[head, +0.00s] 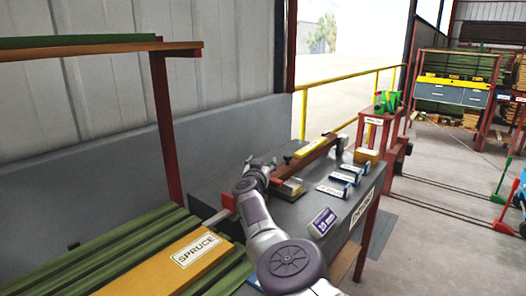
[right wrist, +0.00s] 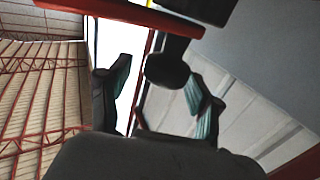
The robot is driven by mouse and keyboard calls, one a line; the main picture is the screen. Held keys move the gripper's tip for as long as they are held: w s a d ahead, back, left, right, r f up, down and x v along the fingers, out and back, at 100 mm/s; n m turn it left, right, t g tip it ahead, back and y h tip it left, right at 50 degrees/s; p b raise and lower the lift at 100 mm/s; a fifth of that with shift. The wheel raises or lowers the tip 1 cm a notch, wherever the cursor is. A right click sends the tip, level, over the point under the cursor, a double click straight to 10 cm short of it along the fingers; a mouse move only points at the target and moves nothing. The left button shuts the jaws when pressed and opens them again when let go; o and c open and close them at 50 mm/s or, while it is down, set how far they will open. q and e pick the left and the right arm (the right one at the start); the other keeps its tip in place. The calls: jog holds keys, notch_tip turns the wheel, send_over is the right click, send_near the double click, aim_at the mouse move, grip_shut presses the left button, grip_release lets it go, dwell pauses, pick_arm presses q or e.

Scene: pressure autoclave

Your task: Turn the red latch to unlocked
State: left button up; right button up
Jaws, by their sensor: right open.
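A bright red part, perhaps the latch, shows left of my right arm in the head view (head: 228,200); another red bit is just right of the arm. In the right wrist view a red bar (right wrist: 120,14) crosses the top, with a dark rounded knob (right wrist: 168,71) below it. My right gripper (head: 262,161) is at the far end of the arm over the bench. In the right wrist view its open fingers (right wrist: 160,80) stand either side of the knob; contact cannot be told. The arm hides part of the red pieces. My left gripper is out of view.
The grey bench (head: 292,219) carries several small labelled boxes and a dark red beam (head: 318,147). Green boards and a plank marked SPRUCE (head: 180,262) lie at the left. A red post (head: 167,130) stands behind them. The floor at the right is mostly open.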

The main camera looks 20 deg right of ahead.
notch_tip(320, 180, up, 8)
jog(key=shift+r, duration=0.25)
